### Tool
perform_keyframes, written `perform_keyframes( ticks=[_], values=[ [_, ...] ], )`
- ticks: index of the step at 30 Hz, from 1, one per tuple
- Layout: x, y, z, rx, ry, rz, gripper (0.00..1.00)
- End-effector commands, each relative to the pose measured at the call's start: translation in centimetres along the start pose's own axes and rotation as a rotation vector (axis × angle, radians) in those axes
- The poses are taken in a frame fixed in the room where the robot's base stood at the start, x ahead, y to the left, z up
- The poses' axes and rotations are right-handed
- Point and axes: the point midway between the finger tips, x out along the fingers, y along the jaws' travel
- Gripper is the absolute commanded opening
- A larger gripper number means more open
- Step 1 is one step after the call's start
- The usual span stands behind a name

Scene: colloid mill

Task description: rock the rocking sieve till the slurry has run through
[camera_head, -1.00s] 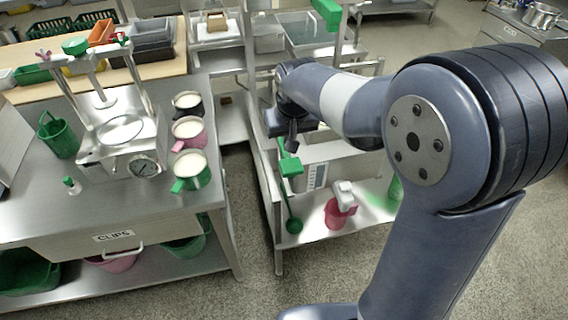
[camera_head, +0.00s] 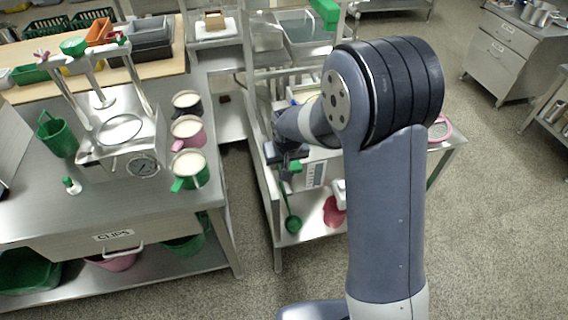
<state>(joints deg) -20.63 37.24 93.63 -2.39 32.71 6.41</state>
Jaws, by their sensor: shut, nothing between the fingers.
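My gripper (camera_head: 287,160) is shut and empty. It is at the left front of the middle steel stand (camera_head: 263,185), just above a green part on the stand's front. I cannot tell whether it touches that part. A green-ended lever or ladle (camera_head: 293,224) hangs lower on the stand. I cannot make out the rocking sieve for certain; my arm covers much of the stand. A round pink-rimmed mesh piece (camera_head: 438,131) lies at the stand's right end, partly behind my arm. Any slurry in a sieve is not visible.
A red container (camera_head: 334,211) is on the stand's lower shelf.

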Motion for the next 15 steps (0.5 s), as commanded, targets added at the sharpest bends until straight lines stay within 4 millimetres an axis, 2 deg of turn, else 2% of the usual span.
perform_keyframes(
  ticks=[4,15],
  values=[
    [0.76,0.00,0.25,0.000,-0.001,0.000,0.00],
    [0.91,0.00,0.30,0.000,0.001,0.000,0.00]
  ],
)
